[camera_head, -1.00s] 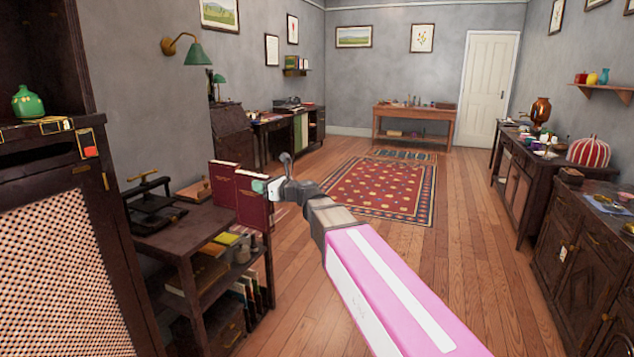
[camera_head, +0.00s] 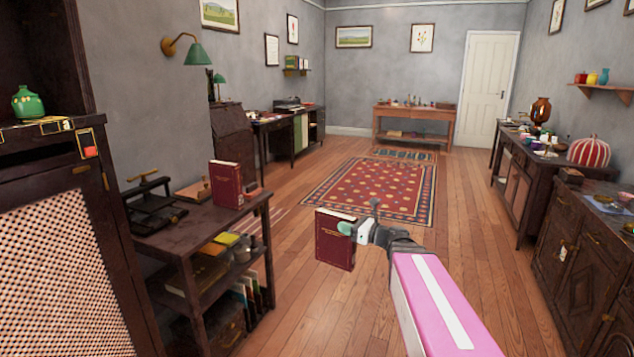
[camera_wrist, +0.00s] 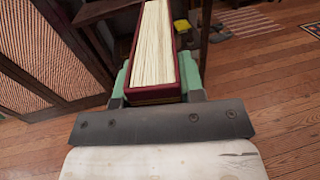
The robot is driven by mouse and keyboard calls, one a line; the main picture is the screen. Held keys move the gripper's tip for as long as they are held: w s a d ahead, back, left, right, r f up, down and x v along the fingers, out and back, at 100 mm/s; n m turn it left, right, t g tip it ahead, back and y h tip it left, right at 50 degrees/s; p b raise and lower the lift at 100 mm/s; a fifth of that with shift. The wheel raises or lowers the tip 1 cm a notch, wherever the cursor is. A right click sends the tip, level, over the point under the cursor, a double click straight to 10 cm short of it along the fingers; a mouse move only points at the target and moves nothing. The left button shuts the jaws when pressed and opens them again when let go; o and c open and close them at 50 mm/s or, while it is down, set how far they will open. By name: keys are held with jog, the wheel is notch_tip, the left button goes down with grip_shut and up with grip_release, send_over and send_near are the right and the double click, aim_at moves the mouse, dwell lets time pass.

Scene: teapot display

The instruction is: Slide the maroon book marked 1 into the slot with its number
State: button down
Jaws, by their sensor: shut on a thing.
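A maroon book (camera_head: 334,240) with small gold lettering is held upright in my gripper (camera_head: 347,229), out over the wooden floor to the right of the small dark table. In the wrist view the same book (camera_wrist: 157,50) shows its cream page edges between the green fingers. A second maroon book (camera_head: 226,185) stands upright on the small table's top. I cannot read a number on either book. No numbered slot can be made out in these views.
The small dark table (camera_head: 180,238) also holds a black press (camera_head: 152,200), with books and a box on its lower shelves. A patterned red rug (camera_head: 370,190) lies beyond. Dark cabinets (camera_head: 585,225) line the right wall. The floor between is clear.

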jog(key=s+d+f, duration=0.3)
jog(key=s+d, duration=0.1)
jog(key=d, duration=0.5)
jog(key=shift+s+f+m+t, duration=0.2)
jog(key=shift+m+t, duration=0.1)
jog(key=shift+t, duration=0.1)
jog(key=shift+a, duration=0.1)
